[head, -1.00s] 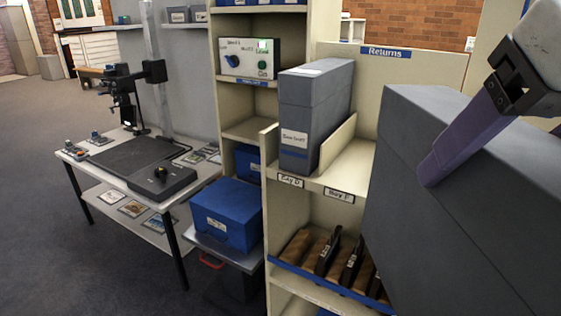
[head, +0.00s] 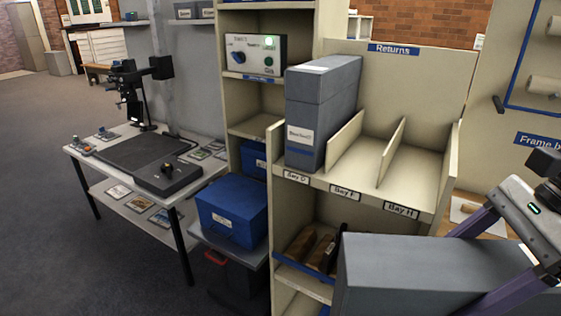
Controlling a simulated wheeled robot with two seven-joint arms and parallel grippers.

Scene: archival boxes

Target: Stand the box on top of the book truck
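A long grey box (head: 400,268) fills the lower right of the head view, close to me. My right gripper (head: 466,270) has one purple finger at the box's far side and one at its near side, shut on it. The box's lower part is cut off by the frame's edge. A second grey box (head: 305,112) with a white label stands upright in Bay D of the returns shelf (head: 340,187). I cannot identify the book truck for certain in this view. My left gripper is not in view.
Bays F and H (head: 425,165) look empty between thin dividers. A blue box (head: 232,210) rests on a low grey surface left of the shelf. A table (head: 195,183) with a black copy stand is farther left. Open carpet lies at the far left.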

